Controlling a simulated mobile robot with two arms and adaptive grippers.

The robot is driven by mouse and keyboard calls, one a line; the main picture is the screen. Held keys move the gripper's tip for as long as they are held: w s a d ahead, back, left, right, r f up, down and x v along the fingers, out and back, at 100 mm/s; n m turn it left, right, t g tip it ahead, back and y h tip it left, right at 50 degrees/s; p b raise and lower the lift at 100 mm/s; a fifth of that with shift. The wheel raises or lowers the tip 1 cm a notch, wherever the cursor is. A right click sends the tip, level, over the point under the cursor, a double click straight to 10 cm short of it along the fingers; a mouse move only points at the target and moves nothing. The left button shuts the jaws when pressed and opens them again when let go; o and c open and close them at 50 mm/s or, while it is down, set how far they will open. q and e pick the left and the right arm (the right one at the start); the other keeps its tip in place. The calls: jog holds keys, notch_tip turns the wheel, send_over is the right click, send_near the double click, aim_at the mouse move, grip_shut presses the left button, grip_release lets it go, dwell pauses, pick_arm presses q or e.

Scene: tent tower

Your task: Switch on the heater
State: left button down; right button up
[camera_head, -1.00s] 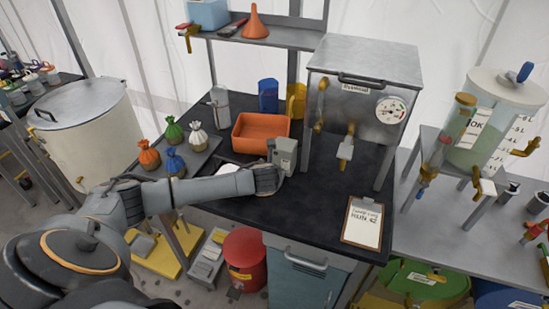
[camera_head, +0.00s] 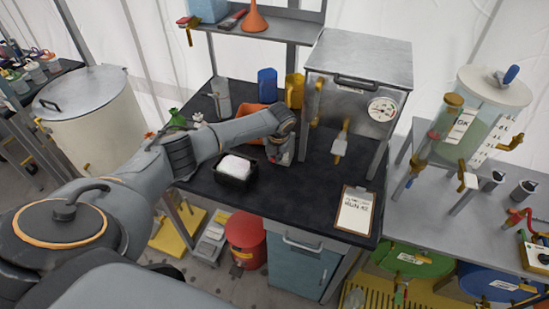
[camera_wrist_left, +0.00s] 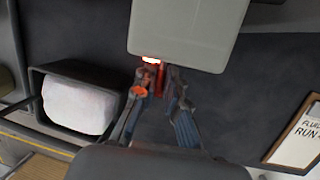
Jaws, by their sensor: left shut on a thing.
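A pale grey box (camera_wrist_left: 190,35) fills the top middle of the left wrist view. At its lower edge a red switch-like part (camera_wrist_left: 152,62) shows a bright glow. My left gripper (camera_wrist_left: 160,85) is right below it, with its fingers close together and shut on this red part. In the head view my left gripper (camera_head: 280,155) is over the black bench, in front of the orange bin, and its wrist hides most of the grey box. My right gripper is in neither view.
A black tray with a white block (camera_head: 235,165) stands left of the gripper. A metal tank with a gauge (camera_head: 360,75) stands on legs to the right. A clipboard (camera_head: 356,211) lies at the front right. An orange bin (camera_head: 247,110) is behind. The bench's front middle is clear.

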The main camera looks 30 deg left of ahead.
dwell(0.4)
pick_arm(q)
jog(key=c, duration=1.4)
grip_release()
jog(key=v, duration=1.2)
jog(key=shift+w, duration=0.25)
